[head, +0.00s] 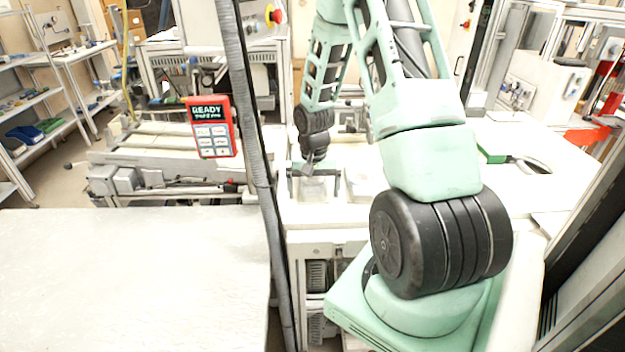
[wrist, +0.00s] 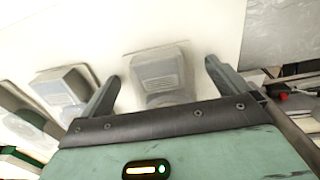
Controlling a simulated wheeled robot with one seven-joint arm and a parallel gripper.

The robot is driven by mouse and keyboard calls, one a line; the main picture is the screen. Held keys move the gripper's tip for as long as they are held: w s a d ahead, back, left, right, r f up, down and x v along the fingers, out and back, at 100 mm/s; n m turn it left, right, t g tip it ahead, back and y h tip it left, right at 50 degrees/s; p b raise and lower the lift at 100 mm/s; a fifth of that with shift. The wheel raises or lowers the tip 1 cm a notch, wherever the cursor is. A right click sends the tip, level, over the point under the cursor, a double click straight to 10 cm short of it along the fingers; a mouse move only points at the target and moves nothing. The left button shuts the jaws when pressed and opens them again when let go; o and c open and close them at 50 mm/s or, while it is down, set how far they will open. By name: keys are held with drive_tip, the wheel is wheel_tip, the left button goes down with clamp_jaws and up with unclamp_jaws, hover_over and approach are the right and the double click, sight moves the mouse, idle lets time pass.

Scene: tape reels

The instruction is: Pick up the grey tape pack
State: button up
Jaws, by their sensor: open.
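A grey tape pack (wrist: 158,72) shows in the wrist view, sitting in a shallow pale holder on a white tabletop. My gripper (wrist: 162,78) is open, with one finger on each side of the pack in the picture. The fingers look apart from the pack; how far above it they are is unclear. In the head view my gripper (head: 309,166) is pointed down over the white table, above a grey holder (head: 313,188). The pack itself is hard to make out there.
A second grey pack-like block (wrist: 62,86) lies to the left in the wrist view, with further holders beyond it. A green-edged item (head: 492,153) lies on the table at right. A red READY panel (head: 211,127) stands left. A bare pale table (head: 130,270) fills the lower left.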

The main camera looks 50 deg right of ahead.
drive_tip(key=c, duration=1.1)
drive_tip(key=shift+c, duration=0.2)
